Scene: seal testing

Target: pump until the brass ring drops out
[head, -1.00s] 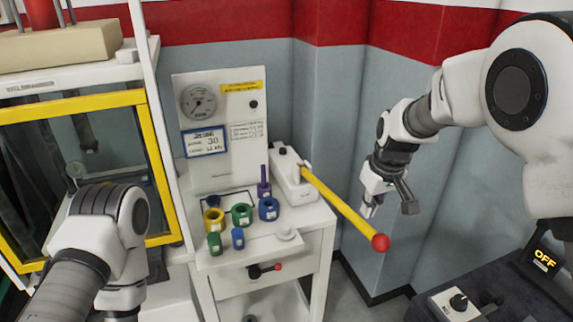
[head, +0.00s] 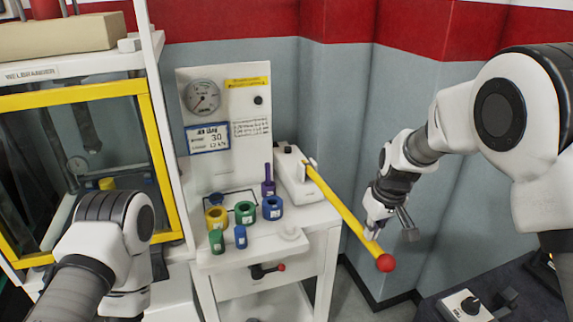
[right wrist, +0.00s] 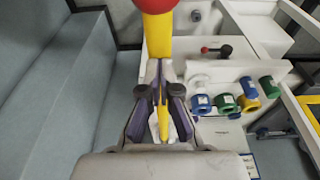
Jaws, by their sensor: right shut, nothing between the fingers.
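The pump lever is a yellow bar (head: 342,210) with a red ball (head: 385,263) at its end. It slopes down to the right from a white pump block (head: 293,178) on the white stand. My right gripper (head: 372,234) is shut and empty, its fingertips at the bar just short of the ball. In the right wrist view the shut fingers (right wrist: 160,75) lie over the yellow bar (right wrist: 158,45); whether they touch it I cannot tell. A round gauge (head: 202,97) is on the stand's panel. I cannot make out a brass ring. My left gripper is not visible.
Several coloured rings and plugs, such as a green ring (head: 244,212), stand on the white stand (head: 318,222). A yellow-framed glass chamber (head: 160,165) is at left, partly behind my left arm. A grey wall is close behind the lever; a dark surface with a knob box (head: 466,306) is lower right.

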